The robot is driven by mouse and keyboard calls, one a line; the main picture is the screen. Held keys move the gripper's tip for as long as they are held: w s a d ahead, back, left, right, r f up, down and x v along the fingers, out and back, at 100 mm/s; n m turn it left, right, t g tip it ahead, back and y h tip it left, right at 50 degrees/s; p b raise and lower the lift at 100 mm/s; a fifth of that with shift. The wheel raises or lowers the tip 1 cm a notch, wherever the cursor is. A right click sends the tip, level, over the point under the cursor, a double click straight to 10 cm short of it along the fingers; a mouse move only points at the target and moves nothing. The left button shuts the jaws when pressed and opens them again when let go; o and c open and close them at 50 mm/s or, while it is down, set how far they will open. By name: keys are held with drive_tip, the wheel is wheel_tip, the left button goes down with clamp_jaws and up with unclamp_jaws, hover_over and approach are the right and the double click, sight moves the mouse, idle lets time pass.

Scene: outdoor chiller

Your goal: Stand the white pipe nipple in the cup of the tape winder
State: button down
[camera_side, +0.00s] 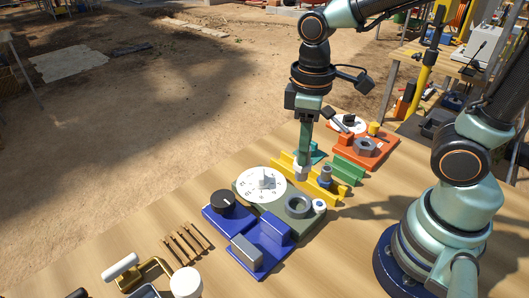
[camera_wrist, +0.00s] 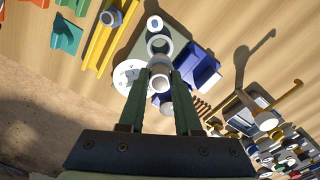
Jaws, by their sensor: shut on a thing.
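The white pipe nipple (camera_side: 303,172) is gripped between the fingertips of my gripper (camera_side: 304,160), which points down. In the wrist view the nipple (camera_wrist: 160,84) shows as a pale ring between the two fingers (camera_wrist: 161,80). An olive base with a white numbered dial (camera_side: 250,183), seemingly the tape winder, lies on the table. Its grey round cup (camera_side: 293,213) stands open and appears empty. In the side view the nipple is up and behind the cup, in front of the yellow rack. In the wrist view the cup (camera_wrist: 152,53) is just beyond the nipple, partly covered by it.
A yellow rack (camera_side: 329,196) holds a grey and blue fitting (camera_side: 325,177). Blue blocks (camera_side: 246,250) stand in front of the olive base. An orange tray (camera_side: 374,151) and a green block (camera_side: 348,170) lie at the right. Brass bars (camera_side: 187,243) lie at the left.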

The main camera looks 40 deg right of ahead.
sight(301, 177)
drive_tip(key=shift+f, duration=2.5)
drive_tip(key=shift+f, duration=0.3)
drive_tip(key=shift+f, duration=1.2)
drive_tip(key=shift+f, duration=1)
drive_tip(key=shift+c, duration=0.2)
unclamp_jaws()
drive_tip(key=shift+r, duration=3.55)
